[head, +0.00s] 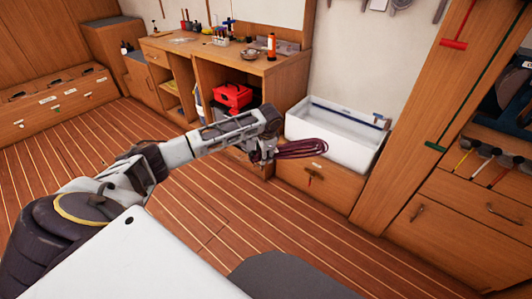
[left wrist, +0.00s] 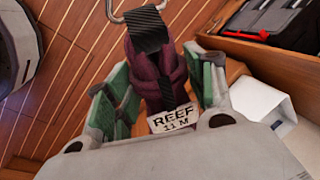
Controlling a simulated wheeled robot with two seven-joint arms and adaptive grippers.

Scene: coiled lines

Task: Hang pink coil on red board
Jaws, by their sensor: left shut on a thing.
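The pink coil (head: 300,148), dark pink to maroon, hangs sideways from my left gripper (head: 262,150) in front of the white sink. In the left wrist view the coil (left wrist: 172,73) sits between the green-padded fingers of my left gripper (left wrist: 166,98), which is shut on it. A black strap, a metal ring (left wrist: 138,12) and a white tag reading "REEF 11 M" (left wrist: 172,119) are on the coil. A red T-shaped piece (head: 454,43) is on the tall wooden panel at upper right; no other red board shows. My right gripper is out of view.
The white sink (head: 337,155) stands just behind the coil. A green T-shaped piece (head: 435,146) is lower on the wooden panel. A workbench with a red toolbox (head: 232,96) is at the back. Several tools hang at right. Open floor (head: 300,230) lies in front.

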